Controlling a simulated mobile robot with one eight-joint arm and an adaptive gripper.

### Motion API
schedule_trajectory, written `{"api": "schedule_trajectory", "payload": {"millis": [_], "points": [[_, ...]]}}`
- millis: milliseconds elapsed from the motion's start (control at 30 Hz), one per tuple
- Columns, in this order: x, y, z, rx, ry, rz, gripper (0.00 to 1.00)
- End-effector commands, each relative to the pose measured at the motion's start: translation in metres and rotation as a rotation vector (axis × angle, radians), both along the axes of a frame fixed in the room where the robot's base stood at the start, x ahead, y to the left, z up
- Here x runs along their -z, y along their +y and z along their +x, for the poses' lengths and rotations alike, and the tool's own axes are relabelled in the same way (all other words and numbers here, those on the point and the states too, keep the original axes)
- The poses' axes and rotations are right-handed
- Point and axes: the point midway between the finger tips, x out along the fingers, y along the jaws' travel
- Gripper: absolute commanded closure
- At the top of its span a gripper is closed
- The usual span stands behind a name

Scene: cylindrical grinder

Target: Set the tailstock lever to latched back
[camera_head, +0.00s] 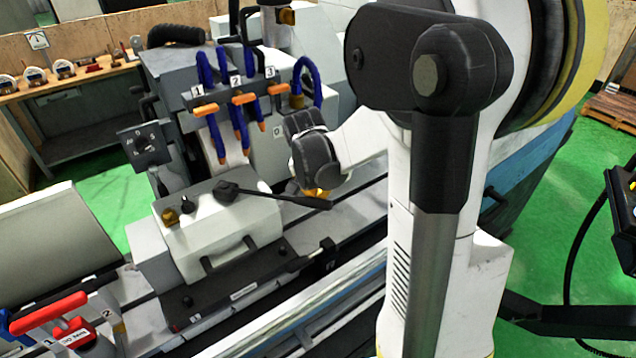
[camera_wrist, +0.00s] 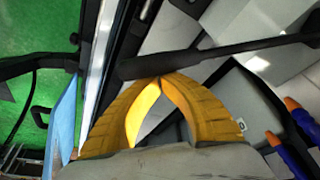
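The tailstock lever (camera_head: 262,193) is a black rod on top of the light grey tailstock housing (camera_head: 225,232). It runs from a round hub at its left to a thicker grip end at the right. In the wrist view the lever (camera_wrist: 235,49) crosses the upper picture, with its thick grip end at the left. My gripper (camera_wrist: 160,79) has yellow fingers whose tips come together right at the grip; they look shut, with the lever across the tips rather than between them. Contact cannot be told. In the head view my gripper (camera_head: 314,192) is partly hidden by my wrist, close to the grip end.
Blue coolant hoses with orange nozzles (camera_head: 206,110) stand behind, near the wheel head. A small black panel (camera_head: 145,145) stands left of the housing. A red-handled part (camera_head: 50,312) is at lower left. A black bar handle (camera_head: 305,258) lies in front of the housing.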

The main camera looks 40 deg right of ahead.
Motion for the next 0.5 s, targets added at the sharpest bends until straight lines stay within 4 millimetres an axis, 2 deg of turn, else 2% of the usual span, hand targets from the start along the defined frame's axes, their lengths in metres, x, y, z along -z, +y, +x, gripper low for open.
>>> {"api": "schedule_trajectory", "payload": {"millis": [200, 500], "points": [[0.0, 0.013, -0.01, -0.003, -0.001, 0.001, 1.0], [0.0, 0.018, -0.013, -0.003, 0.001, 0.003, 1.0]]}}
